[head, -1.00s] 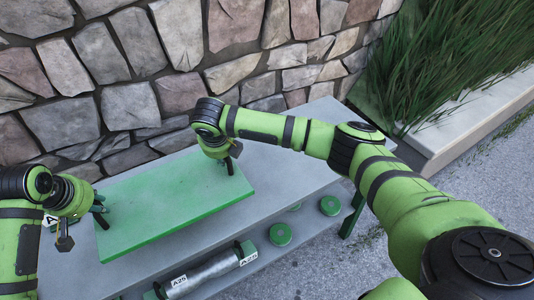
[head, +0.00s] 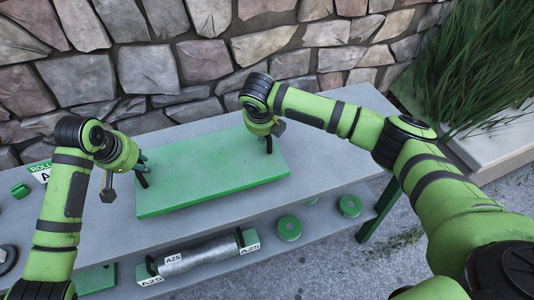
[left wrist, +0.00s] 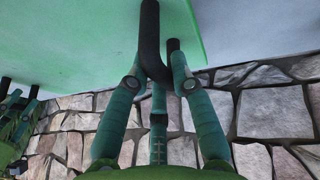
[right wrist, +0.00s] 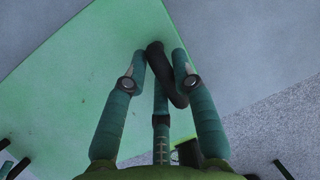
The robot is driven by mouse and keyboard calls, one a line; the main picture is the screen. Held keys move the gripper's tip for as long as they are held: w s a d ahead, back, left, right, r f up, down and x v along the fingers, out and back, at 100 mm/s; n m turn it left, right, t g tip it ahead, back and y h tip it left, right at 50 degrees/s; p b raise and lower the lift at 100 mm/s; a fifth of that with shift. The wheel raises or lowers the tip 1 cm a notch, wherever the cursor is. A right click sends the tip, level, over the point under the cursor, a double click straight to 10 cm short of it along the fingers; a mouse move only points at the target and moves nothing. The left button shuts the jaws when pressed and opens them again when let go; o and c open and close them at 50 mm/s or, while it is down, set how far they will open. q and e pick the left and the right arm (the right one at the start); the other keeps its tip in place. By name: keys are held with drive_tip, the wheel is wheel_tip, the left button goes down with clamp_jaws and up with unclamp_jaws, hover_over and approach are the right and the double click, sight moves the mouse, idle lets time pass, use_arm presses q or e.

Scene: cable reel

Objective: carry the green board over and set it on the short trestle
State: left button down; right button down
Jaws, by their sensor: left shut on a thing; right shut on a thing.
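The green board (head: 215,175) is a flat slab over the grey bench top in the head view. I cannot tell whether it touches the bench or hangs just above it. My left gripper (head: 143,170) is shut on a black handle at the board's left end; the handle shows between the fingers in the left wrist view (left wrist: 151,45). My right gripper (head: 268,142) is shut on the black handle at the right end, seen in the right wrist view (right wrist: 166,72). I cannot make out a short trestle in any view.
A grey bench (head: 330,165) stands against the stone wall (head: 160,65). A roller labelled A25 (head: 200,257) and green round caps (head: 289,228) sit on its lower shelf. A label card (head: 40,172) is at far left. A planter (head: 500,140) stands at right.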

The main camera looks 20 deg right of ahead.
sight(146, 177)
use_arm(q)
drive_tip(key=shift+a+r, duration=0.1)
drive_tip(key=shift+a, duration=0.15)
use_arm(e)
drive_tip(key=shift+d, duration=0.5)
drive_tip(key=shift+f, duration=0.1)
